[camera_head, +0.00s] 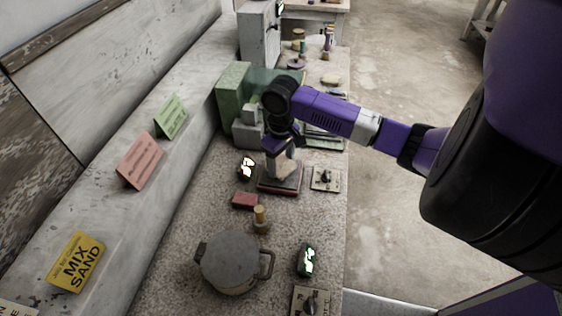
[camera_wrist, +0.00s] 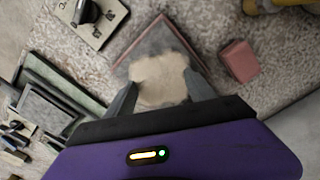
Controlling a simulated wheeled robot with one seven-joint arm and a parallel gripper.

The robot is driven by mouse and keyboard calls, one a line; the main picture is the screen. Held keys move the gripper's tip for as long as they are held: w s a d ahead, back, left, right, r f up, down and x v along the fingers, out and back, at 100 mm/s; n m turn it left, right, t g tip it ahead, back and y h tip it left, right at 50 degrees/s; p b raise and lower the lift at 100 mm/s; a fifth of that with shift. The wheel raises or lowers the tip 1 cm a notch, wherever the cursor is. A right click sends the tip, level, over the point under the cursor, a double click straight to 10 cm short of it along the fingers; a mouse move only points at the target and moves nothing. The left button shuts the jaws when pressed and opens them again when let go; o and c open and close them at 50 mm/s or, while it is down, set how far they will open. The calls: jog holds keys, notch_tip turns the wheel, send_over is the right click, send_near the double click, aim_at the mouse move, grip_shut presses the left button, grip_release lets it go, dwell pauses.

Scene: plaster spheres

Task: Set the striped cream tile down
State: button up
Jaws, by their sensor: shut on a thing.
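My gripper (camera_head: 281,157) is shut on a cream piece (camera_wrist: 158,76), which shows between the two fingers in the wrist view. I take it for the striped cream tile; its outline looks irregular and I cannot make out stripes. It is over a square grey pad with a dark red edge (camera_wrist: 139,47), which also shows under my gripper in the head view (camera_head: 293,190). I cannot tell whether the cream piece touches the pad.
A red block (camera_head: 244,201) lies beside the pad, and a switch plate (camera_head: 325,179) is on its other side. A round grey lidded pot (camera_head: 231,263) and a yellow-topped peg (camera_head: 260,219) stand nearer. Green and grey blocks (camera_head: 233,90) stand behind.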

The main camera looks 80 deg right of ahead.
jog(key=shift+f+b, duration=0.35)
jog(key=shift+f, duration=0.35)
jog(key=o, duration=1.7)
jog(key=shift+r+p, duration=1.95)
jog(key=shift+r, duration=0.1)
